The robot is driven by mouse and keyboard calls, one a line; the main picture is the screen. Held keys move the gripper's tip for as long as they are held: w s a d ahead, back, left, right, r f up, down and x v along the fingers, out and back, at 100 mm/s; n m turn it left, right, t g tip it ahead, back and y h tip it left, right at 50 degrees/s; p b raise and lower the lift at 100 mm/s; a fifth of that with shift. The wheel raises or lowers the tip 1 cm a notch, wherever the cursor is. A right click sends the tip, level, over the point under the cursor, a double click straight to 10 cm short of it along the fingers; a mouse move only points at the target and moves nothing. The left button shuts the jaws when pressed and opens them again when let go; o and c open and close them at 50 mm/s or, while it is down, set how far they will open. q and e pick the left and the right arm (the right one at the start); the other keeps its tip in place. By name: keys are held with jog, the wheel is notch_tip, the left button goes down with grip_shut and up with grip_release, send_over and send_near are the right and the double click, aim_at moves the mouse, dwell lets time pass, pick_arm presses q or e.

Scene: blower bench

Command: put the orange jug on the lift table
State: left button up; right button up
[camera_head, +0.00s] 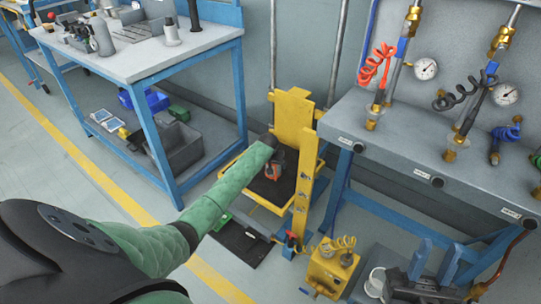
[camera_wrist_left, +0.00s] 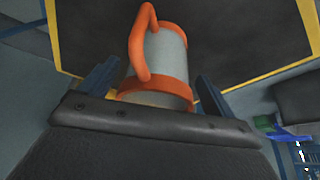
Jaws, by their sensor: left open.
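The orange jug (camera_wrist_left: 166,60) has a grey body with orange rings and an orange handle. In the wrist view it is between the two blue fingers of my left gripper (camera_wrist_left: 158,80), with visible gaps beside them. The gripper is open. In the head view the jug (camera_head: 279,165) is over the black platform of the yellow lift table (camera_head: 246,191), partly hidden by my green-sleeved arm. It appears to stand there, but its base contact is hidden. The platform also shows behind the jug in the wrist view (camera_wrist_left: 235,40). My right gripper (camera_head: 436,252) is open and empty at lower right.
A blue-framed workbench (camera_head: 150,62) stands left of the lift table. A grey bench with gauges and coiled hoses (camera_head: 400,150) stands to the right. A yellow box (camera_head: 328,268) and a white cup-like container (camera_head: 375,281) are near my right gripper.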

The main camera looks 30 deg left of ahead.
pick_arm(q)
jog(key=p+v, duration=0.1)
jog(key=v, duration=0.3)
jog(key=shift+s+r, duration=0.1)
jog(key=shift+r, duration=0.15)
jog(key=shift+p+v, duration=0.5)
jog(key=shift+v, duration=2.05)
pick_arm(e)
jog(key=w+a+f+g+h, duration=0.1)
jog(key=w+f+g, duration=0.3)
jog(key=f, duration=0.6)
jog(key=w+a+f+g+h, duration=0.2)
jog(key=w+f+g, duration=0.2)
jog(key=f, duration=0.6)
jog(key=shift+w+m, duration=0.25)
jog(key=shift+m, duration=0.15)
jog(key=shift+a, duration=0.1)
